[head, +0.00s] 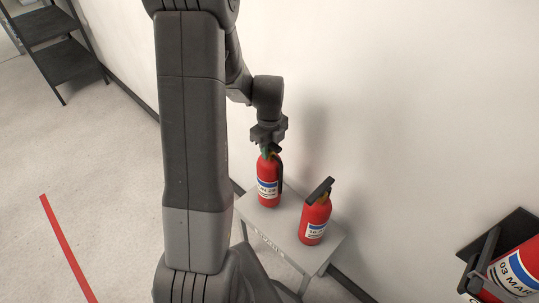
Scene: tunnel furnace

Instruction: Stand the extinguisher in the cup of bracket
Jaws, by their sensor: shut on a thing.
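A red extinguisher (269,185) with a white and blue label is upright over the left part of a small grey table. My gripper (268,148) is above it, shut on its top near the valve. I cannot tell whether its base touches the tabletop. A second red extinguisher (315,220) with a black handle stands on the same table, to the right and nearer. A black wall bracket (484,262) is at the lower right. A third red extinguisher (519,268) sits at this bracket, cut off by the picture edge, and its cup is mostly hidden.
The small grey table (328,249) stands against the white wall. A dark shelf rack (68,62) is at the upper left. A red line (66,245) runs along the open floor at the left. My arm hides part of the middle.

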